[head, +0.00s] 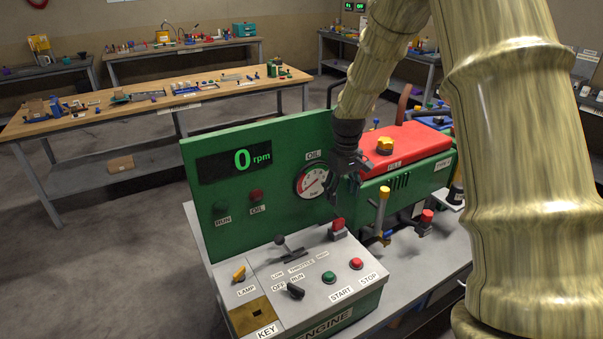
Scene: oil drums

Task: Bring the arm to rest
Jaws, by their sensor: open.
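My arm comes down from the upper right in the head view. My gripper (341,185) hangs in front of the right end of the green engine panel (220,205), beside the oil gauge (313,181). It is dark, open, with nothing seen between its fingers. Its tip is above a red part (338,228) at the back of the grey control console (250,297); I cannot tell whether they touch. The rpm display (235,160) reads 0.
The console carries a throttle lever (289,249), a green START button (328,277) and a red STOP button (356,263). A red engine cover (415,143) with a yellow fill cap (385,145) lies behind my gripper. A wooden workbench (60,133) stands back left; open floor lies left.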

